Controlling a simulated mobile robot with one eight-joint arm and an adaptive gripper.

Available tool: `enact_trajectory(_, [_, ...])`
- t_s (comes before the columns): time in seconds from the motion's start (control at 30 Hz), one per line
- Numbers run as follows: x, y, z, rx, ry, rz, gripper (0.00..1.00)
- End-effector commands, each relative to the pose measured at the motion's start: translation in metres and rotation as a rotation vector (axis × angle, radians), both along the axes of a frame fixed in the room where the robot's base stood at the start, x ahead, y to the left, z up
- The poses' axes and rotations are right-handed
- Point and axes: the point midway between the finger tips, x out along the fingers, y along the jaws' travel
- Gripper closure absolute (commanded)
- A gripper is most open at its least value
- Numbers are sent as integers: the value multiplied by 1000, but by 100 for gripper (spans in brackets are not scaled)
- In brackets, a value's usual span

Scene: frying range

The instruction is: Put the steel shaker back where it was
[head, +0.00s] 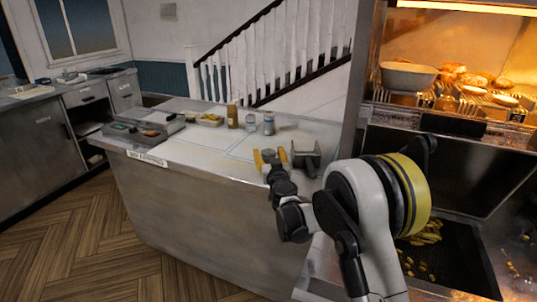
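My gripper (270,157) is over the near right part of the pale counter (200,150), pointing away from me. Its two yellow fingers stand apart. A small grey shape (268,155) shows between them; I cannot tell if it is the steel shaker or part of the gripper, nor if the fingers touch it. Beyond the gripper, near the counter's back edge, stand two small upright shakers with greyish tops, a left one (250,123) and a right one (268,124). Their material is too small to tell.
A brown bottle (232,116) and a yellow-filled tray (210,120) stand left of the shakers. A grey box with coloured items (145,129) is at the counter's left. A dark grey holder (306,158) is just right of my gripper.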

Motion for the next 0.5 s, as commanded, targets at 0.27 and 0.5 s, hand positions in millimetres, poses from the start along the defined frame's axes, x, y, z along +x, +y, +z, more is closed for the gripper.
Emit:
enact_trajectory(0.27, [0,0,1,0,0,0,33])
enact_trajectory(0.5, [-17,-4,6,0,0,0,33])
